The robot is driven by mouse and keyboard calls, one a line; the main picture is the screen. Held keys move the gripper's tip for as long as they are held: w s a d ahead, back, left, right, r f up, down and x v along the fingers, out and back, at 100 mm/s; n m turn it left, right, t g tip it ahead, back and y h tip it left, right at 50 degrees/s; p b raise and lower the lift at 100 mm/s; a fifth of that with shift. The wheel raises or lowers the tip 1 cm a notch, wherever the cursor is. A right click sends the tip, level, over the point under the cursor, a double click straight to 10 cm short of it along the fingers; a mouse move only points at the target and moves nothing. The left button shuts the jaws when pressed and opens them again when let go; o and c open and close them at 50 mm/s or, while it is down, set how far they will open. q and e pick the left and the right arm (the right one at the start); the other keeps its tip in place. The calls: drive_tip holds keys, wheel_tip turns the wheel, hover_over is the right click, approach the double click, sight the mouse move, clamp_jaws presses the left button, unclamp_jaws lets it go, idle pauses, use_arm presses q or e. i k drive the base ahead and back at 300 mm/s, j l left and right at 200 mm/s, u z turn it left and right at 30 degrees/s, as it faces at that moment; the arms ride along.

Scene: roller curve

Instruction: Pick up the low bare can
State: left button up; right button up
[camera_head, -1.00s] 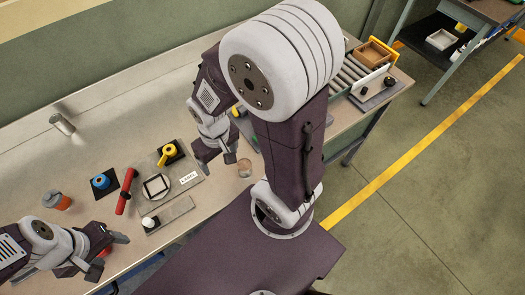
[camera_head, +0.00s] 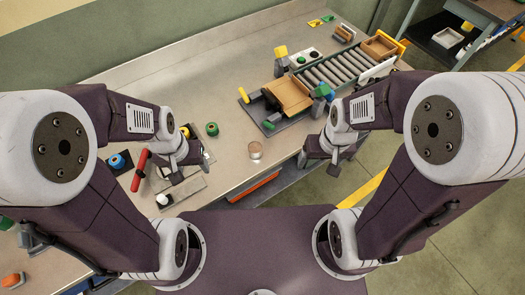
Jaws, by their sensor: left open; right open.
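The low bare can (camera_head: 255,150) appears as a short, plain, greyish-brown cylinder near the table's front edge, apart from both grippers. My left gripper (camera_head: 190,168) is open, left of the can, over the grey plate and close to the red cylinder. My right gripper (camera_head: 318,161) is open, to the right of the can at the table's front edge. Nothing shows between either pair of fingers.
A red cylinder (camera_head: 141,170), a blue round part (camera_head: 118,160) and a white knob (camera_head: 163,199) lie around my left gripper. A green ring (camera_head: 211,129) sits behind. A roller conveyor (camera_head: 337,72) and tan tray (camera_head: 290,94) stand behind right. Table around the can is clear.

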sight(255, 149)
drive_tip(key=i+l+u, duration=0.1)
drive_tip(key=u, duration=0.3)
drive_tip(key=l+u, duration=0.6)
drive_tip(key=u, duration=0.15)
drive_tip(key=l+u, duration=0.25)
drive_tip(key=u, duration=0.15)
